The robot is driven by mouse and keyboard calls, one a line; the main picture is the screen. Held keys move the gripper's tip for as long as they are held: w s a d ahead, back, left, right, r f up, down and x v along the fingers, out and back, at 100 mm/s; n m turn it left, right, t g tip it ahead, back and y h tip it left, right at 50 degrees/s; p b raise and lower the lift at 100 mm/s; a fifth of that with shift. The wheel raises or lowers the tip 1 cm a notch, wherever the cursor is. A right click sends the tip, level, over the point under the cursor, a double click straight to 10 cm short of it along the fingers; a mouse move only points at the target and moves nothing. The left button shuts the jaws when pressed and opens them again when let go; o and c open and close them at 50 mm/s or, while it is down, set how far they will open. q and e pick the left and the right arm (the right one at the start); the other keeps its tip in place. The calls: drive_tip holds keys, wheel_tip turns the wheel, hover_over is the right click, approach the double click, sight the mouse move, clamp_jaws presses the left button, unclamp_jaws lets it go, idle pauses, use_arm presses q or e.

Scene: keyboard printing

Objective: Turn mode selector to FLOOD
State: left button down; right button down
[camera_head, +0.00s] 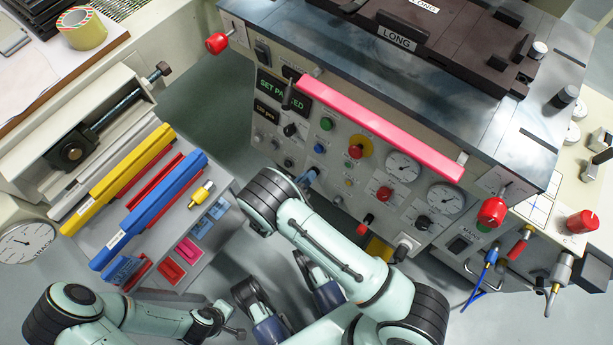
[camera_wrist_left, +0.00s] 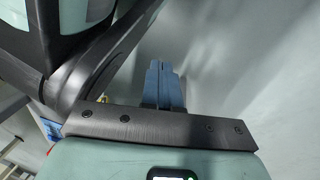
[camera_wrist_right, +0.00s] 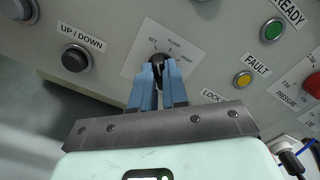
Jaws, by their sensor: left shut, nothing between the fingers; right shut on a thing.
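The mode selector (camera_wrist_right: 158,59) is a dark knob on a white label plate in the right wrist view. Small position labels fan around its upper and right side. My right gripper (camera_wrist_right: 161,76) has its blue fingers shut on this knob, and the fingertips hide much of it. I cannot tell exactly where it points. In the head view my right gripper (camera_head: 312,176) reaches the front panel, and my own arm hides part of that area. My left gripper (camera_wrist_left: 165,84) is shut and empty in the left wrist view, away from the panel.
The UP/DOWN knob (camera_wrist_right: 75,58) is left of the selector; the yellow FAULT light (camera_wrist_right: 243,80) and green READY button (camera_wrist_right: 271,30) are to its right. A pink-red bar (camera_head: 380,125) runs along the machine's front. A rack with blue (camera_head: 150,210) and yellow (camera_head: 118,178) bars stands left.

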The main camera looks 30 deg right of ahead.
use_arm(q)
drive_tip(key=shift+w+d+r+t+p, duration=0.15)
drive_tip(key=shift+w+r+t+p, duration=0.4)
drive_tip(key=shift+w+r, duration=0.55)
use_arm(e)
drive_tip(key=shift+s+m, duration=0.1)
drive_tip(key=shift+m, duration=3.9)
use_arm(q)
drive_tip(key=shift+w+f, duration=0.15)
use_arm(e)
drive_tip(key=c, duration=1.1)
unclamp_jaws()
drive_tip(key=shift+c, duration=0.2)
